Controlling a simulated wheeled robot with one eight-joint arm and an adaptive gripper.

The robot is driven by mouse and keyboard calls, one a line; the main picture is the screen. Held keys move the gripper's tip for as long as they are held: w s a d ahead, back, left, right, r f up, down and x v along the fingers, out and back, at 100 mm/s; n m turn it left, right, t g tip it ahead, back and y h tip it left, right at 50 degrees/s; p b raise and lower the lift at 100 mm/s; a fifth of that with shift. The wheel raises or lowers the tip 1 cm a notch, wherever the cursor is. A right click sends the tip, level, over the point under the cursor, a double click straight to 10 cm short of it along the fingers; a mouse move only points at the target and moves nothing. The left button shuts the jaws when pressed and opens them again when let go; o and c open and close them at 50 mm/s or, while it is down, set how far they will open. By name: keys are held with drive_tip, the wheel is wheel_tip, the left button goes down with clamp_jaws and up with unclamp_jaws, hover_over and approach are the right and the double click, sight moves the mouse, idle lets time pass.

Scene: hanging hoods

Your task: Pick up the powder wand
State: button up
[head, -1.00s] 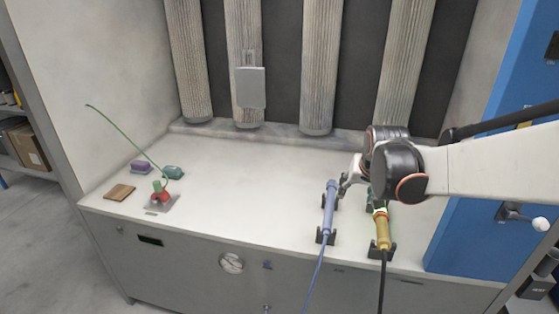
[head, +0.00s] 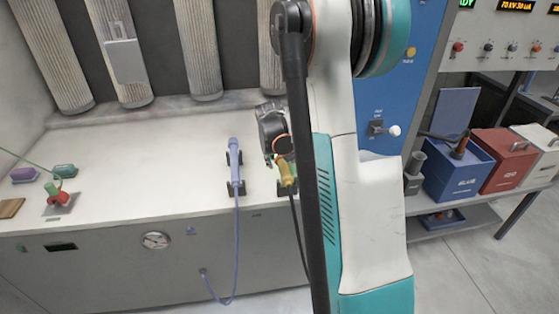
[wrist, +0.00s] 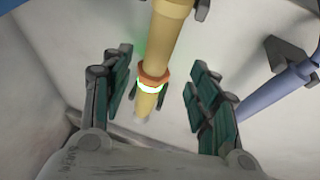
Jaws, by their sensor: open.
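A yellow wand (head: 286,173) rests in dark cradles at the front right of the white bench, a dark hose hanging from it. A blue wand (head: 234,160) lies in similar cradles to its left. The frames do not label either as the powder wand. In the wrist view the yellow wand (wrist: 170,35), with an orange collar and a glowing green-white ring, runs down between the green-padded fingers of my gripper (wrist: 158,88). The fingers are open on both sides, with gaps to the wand. The blue wand (wrist: 285,88) is outside the right finger. My arm partly hides the gripper in the head view.
A red-and-green item (head: 60,198) stands at the far left. Hanging ribbed columns (head: 190,50) line the back. A blue panel stands behind my arm; blue, red (head: 500,165) and white bins are at right.

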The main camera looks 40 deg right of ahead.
sight(283, 165)
drive_tip(key=shift+b+x, duration=1.35)
drive_tip(key=shift+x, duration=2.05)
drive_tip(key=shift+s+d+r, duration=0.1)
drive_tip(key=shift+d, duration=0.05)
drive_tip(key=shift+c, duration=0.5)
drive_tip(key=c, duration=1.2)
